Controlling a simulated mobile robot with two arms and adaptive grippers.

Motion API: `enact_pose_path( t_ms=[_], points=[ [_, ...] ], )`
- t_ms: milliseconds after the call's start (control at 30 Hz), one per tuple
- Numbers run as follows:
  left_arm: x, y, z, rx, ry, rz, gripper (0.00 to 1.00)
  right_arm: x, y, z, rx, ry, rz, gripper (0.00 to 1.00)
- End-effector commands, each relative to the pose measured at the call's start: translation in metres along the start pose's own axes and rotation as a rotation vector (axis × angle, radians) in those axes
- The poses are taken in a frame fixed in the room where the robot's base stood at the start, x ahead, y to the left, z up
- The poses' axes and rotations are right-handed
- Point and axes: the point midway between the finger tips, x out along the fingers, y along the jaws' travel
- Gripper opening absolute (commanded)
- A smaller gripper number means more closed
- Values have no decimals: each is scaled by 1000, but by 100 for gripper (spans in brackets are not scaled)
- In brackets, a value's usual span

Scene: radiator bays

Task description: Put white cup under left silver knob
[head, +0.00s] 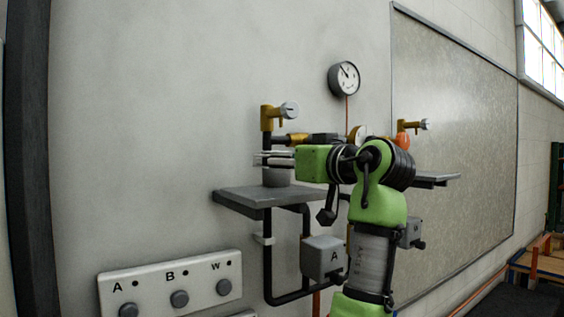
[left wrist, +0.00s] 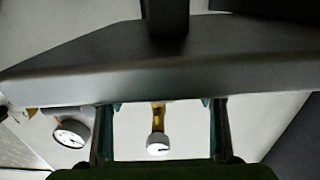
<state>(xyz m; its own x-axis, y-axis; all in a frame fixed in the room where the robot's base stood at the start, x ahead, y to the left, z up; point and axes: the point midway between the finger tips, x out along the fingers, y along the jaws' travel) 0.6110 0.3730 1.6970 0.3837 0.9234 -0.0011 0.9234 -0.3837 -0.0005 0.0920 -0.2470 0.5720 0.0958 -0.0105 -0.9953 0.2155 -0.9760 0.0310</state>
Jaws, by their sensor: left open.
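In the left wrist view, which is upside down, the silver knob (left wrist: 158,144) shows between my fingers, beyond the shelf edge (left wrist: 160,80). My left gripper (head: 262,159), on the green arm, is open at the height of the cup's top. The left wrist view does not show the cup clearly.
A second silver knob (head: 424,125) is above a right shelf (head: 437,180), partly behind my arm. A gauge (head: 344,79) hangs on the wall. A grey box marked A (head: 324,257) and pipes are below the shelf. A button panel (head: 172,290) is lower left.

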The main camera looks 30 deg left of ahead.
Motion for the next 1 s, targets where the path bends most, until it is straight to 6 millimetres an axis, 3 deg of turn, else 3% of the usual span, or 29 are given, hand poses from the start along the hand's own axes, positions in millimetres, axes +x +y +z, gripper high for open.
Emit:
enact_pose_path(
  t_ms=[300, 533, 700, 1000],
  points=[
    [-62, 1, 6, -1, 3, 5, 62, 40, -15, 3, 7, 1, -16, 0],
    [-102, 1, 3, 0, 2, 3, 62, 56, -20, 3, 8, 2, -21, 0],
    [-114, 0, 1, 0, 1, 1, 62, 60, -19, 4, 7, 1, -20, 0],
    [-116, 0, 0, 0, 1, 1, 62, 60, -14, 6, 3, -1, -14, 0]
  ],
)
